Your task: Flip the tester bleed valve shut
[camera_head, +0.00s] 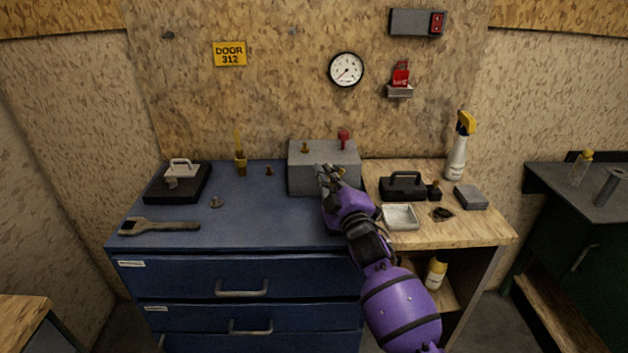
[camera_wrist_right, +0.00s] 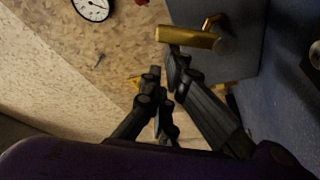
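The tester is a grey box (camera_head: 308,180) at the back of the blue bench top, with a brass fitting (camera_head: 305,148) and a red knob (camera_head: 344,134) on top. A brass lever (camera_wrist_right: 186,38) shows close up on the grey box face in the right wrist view; I take it as the bleed valve. My right gripper (camera_head: 328,171) is in front of the box and hides part of its front. In the wrist view its fingertips (camera_wrist_right: 166,65) are close together, just beside the lever, with nothing seen between them. Contact is unclear. My left gripper is not in view.
A wrench (camera_head: 160,226), a black block with a grey handle (camera_head: 178,187) and small brass parts lie left on the bench. A black case (camera_head: 402,187), a tray (camera_head: 400,217) and a spray bottle (camera_head: 457,155) stand right. A gauge (camera_head: 346,69) hangs behind.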

